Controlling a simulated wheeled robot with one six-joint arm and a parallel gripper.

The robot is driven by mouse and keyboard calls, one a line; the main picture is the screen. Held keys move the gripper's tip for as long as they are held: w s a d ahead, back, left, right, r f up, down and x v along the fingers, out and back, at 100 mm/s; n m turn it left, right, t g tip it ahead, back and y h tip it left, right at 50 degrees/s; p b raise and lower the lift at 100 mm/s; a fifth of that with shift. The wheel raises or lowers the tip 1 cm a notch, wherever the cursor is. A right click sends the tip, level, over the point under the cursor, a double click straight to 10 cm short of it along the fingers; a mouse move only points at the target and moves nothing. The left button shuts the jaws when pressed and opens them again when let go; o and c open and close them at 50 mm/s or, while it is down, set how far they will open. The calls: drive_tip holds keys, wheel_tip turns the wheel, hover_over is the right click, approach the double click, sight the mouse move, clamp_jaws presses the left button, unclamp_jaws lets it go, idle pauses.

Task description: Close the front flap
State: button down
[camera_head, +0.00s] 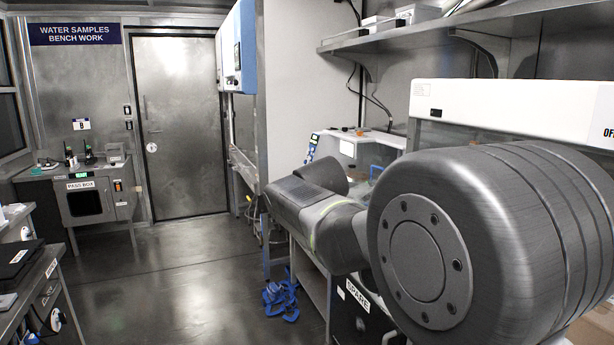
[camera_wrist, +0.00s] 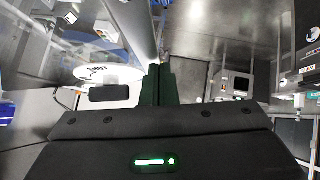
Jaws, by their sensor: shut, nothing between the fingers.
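In the wrist view my gripper (camera_wrist: 159,84) shows as two dark fingers pressed together, with nothing between them. To their left is a pale rounded piece with a label that seems to read SHUT (camera_wrist: 97,71), with a dark block (camera_wrist: 110,93) just below it. I cannot tell whether this piece is the front flap or whether my fingers touch it. In the head view a white instrument (camera_head: 358,147) with blue parts stands on the right-hand bench, partly hidden by my arm. My fingers cannot be made out there, and the flap's position is unclear.
A white hood (camera_head: 510,108) stands at the right under a shelf (camera_head: 440,32). A blue-and-white wall cabinet (camera_head: 238,50) hangs further back. A pass box (camera_head: 88,202) stands by the metal door (camera_head: 178,125). Blue items (camera_head: 280,296) lie on the floor; the central floor is clear.

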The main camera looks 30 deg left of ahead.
drive_tip(key=w+d+f+n+t+h+b, duration=0.1)
drive_tip(key=w+d+f+t+b, duration=0.15)
drive_tip(key=f+b, duration=0.6)
drive_tip(key=w+d+f+n+t+h+b, duration=0.1)
drive_tip(key=w+d+f+b, duration=0.25)
drive_tip(key=f+b, duration=0.5)
drive_tip(key=w+d+f+n+t+h+b, duration=0.15)
drive_tip(key=w+f+b, duration=0.25)
drive_tip(key=f+b, duration=0.45)
drive_tip(key=w+d+f+b, duration=0.2)
drive_tip(key=w+d+f, duration=0.1)
drive_tip(key=w+d, duration=0.4)
drive_tip(key=w+d+f+b, duration=0.2)
drive_tip(key=w+d+f, duration=0.2)
drive_tip(key=w+d, duration=0.3)
drive_tip(key=shift+b+x, duration=0.35)
drive_tip(key=shift+x, duration=0.45)
drive_tip(key=shift+d+y, duration=0.2)
drive_tip(key=shift+y, duration=0.05)
